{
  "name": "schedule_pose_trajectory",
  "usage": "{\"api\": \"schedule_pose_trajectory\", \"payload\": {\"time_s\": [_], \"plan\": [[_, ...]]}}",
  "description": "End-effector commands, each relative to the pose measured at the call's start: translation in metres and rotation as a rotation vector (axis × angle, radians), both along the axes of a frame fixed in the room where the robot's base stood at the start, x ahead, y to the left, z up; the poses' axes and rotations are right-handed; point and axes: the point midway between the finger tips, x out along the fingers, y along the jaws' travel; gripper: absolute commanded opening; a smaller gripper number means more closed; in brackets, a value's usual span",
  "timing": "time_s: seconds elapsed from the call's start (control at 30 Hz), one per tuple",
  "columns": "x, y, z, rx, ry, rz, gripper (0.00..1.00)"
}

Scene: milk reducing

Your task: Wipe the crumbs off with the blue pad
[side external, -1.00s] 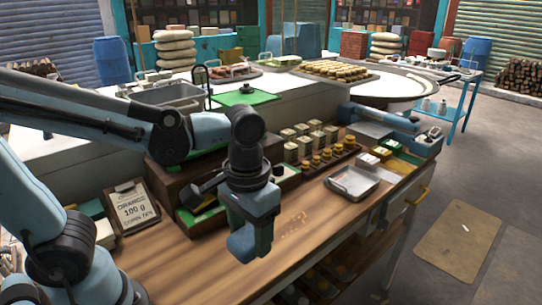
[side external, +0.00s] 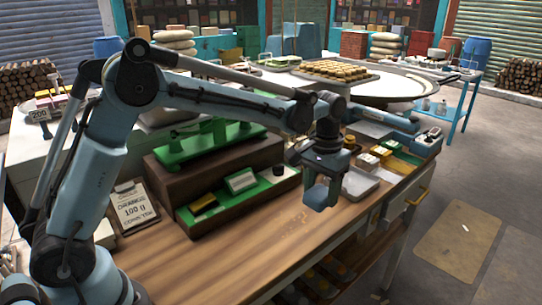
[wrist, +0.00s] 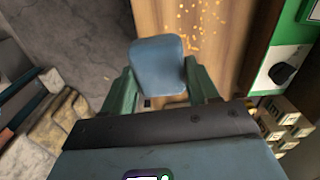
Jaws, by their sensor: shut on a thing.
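The blue pad (wrist: 158,65) is held between the green fingers of my gripper (wrist: 160,84), which is shut on it. In the side view my gripper (side external: 320,178) hangs above the wooden counter, near its front edge. Yellow-orange crumbs (wrist: 190,27) lie scattered on the wood, just beyond the pad in the wrist view. I cannot tell whether the pad touches the wood.
A metal tray (side external: 360,184) lies just right of my gripper. A stepped wooden stand with green trays (side external: 215,207) is behind and to the left. A clipboard sign (side external: 134,208) stands at left. The wooden counter (side external: 230,255) is bare at front left.

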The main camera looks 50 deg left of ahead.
Motion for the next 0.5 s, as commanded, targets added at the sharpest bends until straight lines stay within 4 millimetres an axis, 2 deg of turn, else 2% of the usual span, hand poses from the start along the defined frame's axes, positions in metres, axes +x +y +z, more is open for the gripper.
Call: {"api": "schedule_pose_trajectory", "payload": {"time_s": [0.13, 0.5], "plan": [[0.007, 0.003, -0.006, 0.0, 0.0, 0.001, 0.35], [0.008, 0.003, -0.035, 0.0, 0.0, 0.001, 0.35]]}}
